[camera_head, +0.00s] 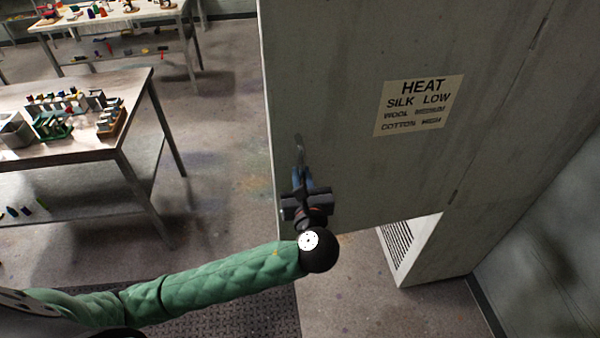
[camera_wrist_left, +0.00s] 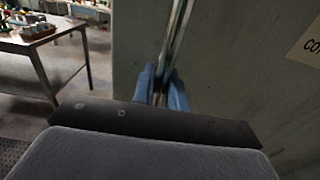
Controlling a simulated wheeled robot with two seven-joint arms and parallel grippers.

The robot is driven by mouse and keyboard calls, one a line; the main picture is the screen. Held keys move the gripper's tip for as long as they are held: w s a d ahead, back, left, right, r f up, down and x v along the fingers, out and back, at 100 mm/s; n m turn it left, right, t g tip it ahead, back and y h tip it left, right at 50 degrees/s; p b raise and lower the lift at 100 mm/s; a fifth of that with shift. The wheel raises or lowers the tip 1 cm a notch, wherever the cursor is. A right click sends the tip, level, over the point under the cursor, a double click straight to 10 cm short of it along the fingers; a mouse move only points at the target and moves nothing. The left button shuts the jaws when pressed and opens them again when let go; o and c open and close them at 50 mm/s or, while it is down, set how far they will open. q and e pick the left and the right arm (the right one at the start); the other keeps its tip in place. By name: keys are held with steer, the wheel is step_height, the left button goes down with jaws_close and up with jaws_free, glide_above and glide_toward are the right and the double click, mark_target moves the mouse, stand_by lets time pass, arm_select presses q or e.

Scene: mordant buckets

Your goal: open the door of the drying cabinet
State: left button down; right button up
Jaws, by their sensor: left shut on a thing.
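The drying cabinet's grey door (camera_head: 350,165) stands swung open, its outer face towards me, and sticks out to the left from the cabinet body (camera_head: 440,250). A heat label (camera_head: 420,105) is on it. The metal bar handle (camera_head: 299,148) is near the door's left edge; it also shows in the left wrist view (camera_wrist_left: 177,35). My left gripper (camera_head: 302,178) is shut on the handle, its blue fingers (camera_wrist_left: 162,85) on either side of the bar. The cabinet's inside is hidden behind the door. My right gripper is not in view.
A metal table (camera_head: 135,85) with small coloured items stands at the left, and another table (camera_head: 110,22) is farther back. A vent grille (camera_head: 396,247) shows below the door. A wall (camera_head: 550,240) is at the right. The floor left of the door is clear.

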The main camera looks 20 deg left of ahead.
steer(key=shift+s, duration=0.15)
arm_select(q)
steer(key=c, duration=1.5)
jaws_free()
steer(key=shift+s+d+f+b, duration=0.15)
steer(key=shift+s+d+b, duration=0.05)
steer(key=shift+s+b, duration=0.15)
steer(key=shift+b+v, duration=0.65)
steer(key=shift+v, duration=0.55)
steer(key=b+v, duration=0.1)
steer(key=v, duration=0.2)
steer(key=shift+s, duration=0.15)
steer(key=shift+s+d+b, duration=0.3)
steer(key=shift+s, duration=0.35)
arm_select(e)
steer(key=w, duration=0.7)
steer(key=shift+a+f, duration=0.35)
